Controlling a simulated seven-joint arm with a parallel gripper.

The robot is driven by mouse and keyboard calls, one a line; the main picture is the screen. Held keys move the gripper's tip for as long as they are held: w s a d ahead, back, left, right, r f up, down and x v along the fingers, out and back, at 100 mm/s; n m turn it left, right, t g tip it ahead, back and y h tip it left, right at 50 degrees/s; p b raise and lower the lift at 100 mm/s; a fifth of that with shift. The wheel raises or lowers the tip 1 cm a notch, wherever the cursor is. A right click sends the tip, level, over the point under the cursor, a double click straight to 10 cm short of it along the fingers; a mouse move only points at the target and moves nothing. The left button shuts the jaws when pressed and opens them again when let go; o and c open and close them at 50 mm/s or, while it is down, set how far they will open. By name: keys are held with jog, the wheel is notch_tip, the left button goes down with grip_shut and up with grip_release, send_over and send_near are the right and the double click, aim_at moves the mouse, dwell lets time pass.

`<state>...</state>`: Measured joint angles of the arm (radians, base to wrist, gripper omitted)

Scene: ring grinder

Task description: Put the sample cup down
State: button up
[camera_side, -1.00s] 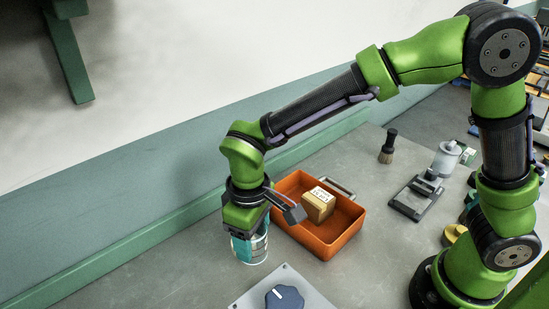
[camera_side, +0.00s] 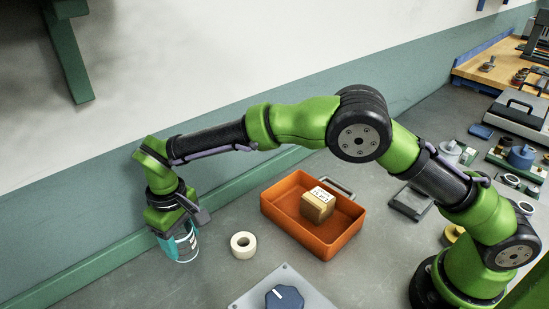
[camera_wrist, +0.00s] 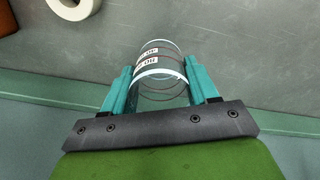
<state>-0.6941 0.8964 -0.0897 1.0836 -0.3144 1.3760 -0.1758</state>
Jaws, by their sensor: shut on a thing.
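The sample cup (camera_side: 184,247) is a clear cylinder with a white rim and a printed label. My gripper (camera_side: 175,240) is shut on it at the left of the side view, near the wall. In the wrist view the cup (camera_wrist: 160,72) sits between the two teal fingers of my gripper (camera_wrist: 162,90), which press on its sides. The cup is close to the grey bench top; I cannot tell whether its base touches it. The fingers hide part of its side.
A roll of pale tape (camera_side: 243,245) lies right of the cup. An orange tray (camera_side: 345,240) holding a cardboard box (camera_side: 317,205) stands further right. A plate with a blue knob (camera_side: 284,297) is at the front. The green wall ledge (camera_side: 110,258) runs close behind. Bare bench surrounds the cup.

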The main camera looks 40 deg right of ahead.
aim_at(180, 246)
jog(key=shift+w+a, duration=0.2)
jog(key=shift+w, duration=0.05)
jog(key=shift+w+f, duration=0.1)
jog(key=shift+f, duration=1.7)
jog(key=shift+f, duration=0.2)
jog(key=o, duration=1)
jog(key=shift+o, duration=0.2)
jog(key=shift+r, duration=0.2)
